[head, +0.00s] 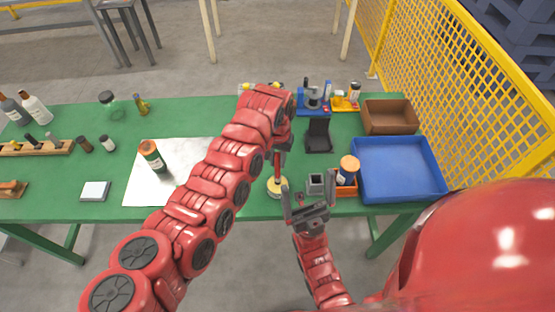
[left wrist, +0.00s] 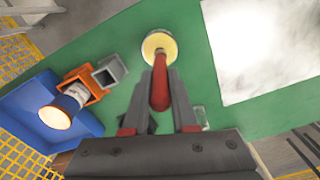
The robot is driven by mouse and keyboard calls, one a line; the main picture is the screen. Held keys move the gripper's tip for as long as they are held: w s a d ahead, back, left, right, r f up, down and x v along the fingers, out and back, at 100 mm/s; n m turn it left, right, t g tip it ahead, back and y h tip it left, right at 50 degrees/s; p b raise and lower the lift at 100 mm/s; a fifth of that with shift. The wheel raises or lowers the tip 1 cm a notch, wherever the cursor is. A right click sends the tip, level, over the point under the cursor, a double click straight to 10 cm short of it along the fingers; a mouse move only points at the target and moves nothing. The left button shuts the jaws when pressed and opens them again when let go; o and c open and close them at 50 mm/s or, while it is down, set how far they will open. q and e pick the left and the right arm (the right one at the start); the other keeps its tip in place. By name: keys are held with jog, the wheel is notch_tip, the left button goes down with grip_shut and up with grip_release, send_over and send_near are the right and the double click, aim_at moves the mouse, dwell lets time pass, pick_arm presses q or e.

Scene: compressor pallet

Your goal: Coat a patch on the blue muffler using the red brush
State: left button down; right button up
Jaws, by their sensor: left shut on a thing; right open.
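My left gripper (head: 281,143) is shut on the red brush (head: 277,166), whose handle points down at a round pale-yellow pot (head: 275,189) on the green table. In the left wrist view the brush (left wrist: 160,88) sits between the fingers (left wrist: 160,75), its far end over the pot (left wrist: 159,44). The bristles are hidden, so I cannot tell whether they touch what is inside. My right gripper (head: 308,184) is open and empty near the table's front edge, right of the pot. I cannot make out a blue muffler for certain.
A grey square cup (head: 315,184) and an orange holder with a bottle (head: 348,169) stand right of the pot. A blue tray (head: 398,195) and a brown tray (head: 389,117) lie further right.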

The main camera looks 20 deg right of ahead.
aim_at(277, 153)
pick_arm(q)
jog(key=shift+f+b, duration=0.55)
jog(key=shift+b, duration=0.05)
dwell(1.8)
jog(key=shift+r, duration=0.1)
jog(key=shift+r+p, duration=0.4)
jog(key=shift+r, duration=3.1)
